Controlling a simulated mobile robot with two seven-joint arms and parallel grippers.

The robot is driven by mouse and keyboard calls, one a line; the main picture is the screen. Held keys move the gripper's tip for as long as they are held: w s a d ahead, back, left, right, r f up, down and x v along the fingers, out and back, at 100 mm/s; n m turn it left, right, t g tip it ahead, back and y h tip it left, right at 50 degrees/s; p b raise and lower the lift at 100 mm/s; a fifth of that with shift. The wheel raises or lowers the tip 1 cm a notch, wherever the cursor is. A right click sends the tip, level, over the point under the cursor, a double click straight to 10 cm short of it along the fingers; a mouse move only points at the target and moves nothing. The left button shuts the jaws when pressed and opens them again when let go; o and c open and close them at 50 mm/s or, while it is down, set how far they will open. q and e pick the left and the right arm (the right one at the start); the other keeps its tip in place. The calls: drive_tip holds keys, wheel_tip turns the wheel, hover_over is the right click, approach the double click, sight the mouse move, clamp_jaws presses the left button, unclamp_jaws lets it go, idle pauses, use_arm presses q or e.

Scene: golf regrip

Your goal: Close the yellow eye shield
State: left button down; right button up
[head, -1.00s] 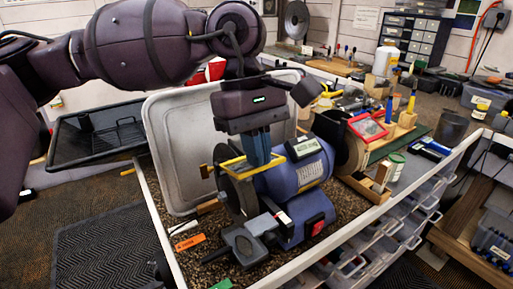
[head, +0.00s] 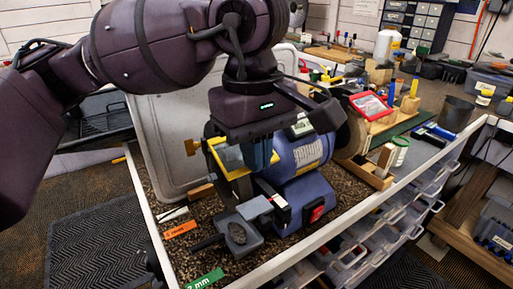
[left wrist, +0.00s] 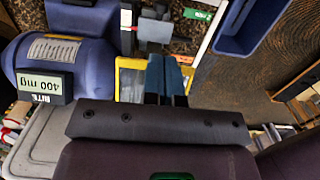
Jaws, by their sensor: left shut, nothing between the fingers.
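The yellow eye shield (head: 226,160) is a yellow frame around a clear panel, mounted at the left side of the blue bench grinder (head: 299,165). In the head view its panel is tilted, with its face showing toward the camera. My left gripper (head: 257,163) is shut and empty, its blue fingers pointing down at the right side of the shield. The fingers hide part of the shield and wheel. My right gripper is out of view.
A grey tray (head: 155,130) leans behind the grinder. A grey tool rest (head: 238,232) sits in front of it, with an orange label (head: 180,229) and a green label (head: 206,279) nearby. A red-framed item (head: 370,105) and wooden blocks stand to the right.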

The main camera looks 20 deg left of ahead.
use_arm(q)
drive_tip(key=shift+f+y, duration=0.2)
drive_tip(key=shift+y, duration=0.2)
idle(0.3)
drive_tip(key=shift+r+t, duration=0.3)
drive_tip(key=shift+r, duration=0.55)
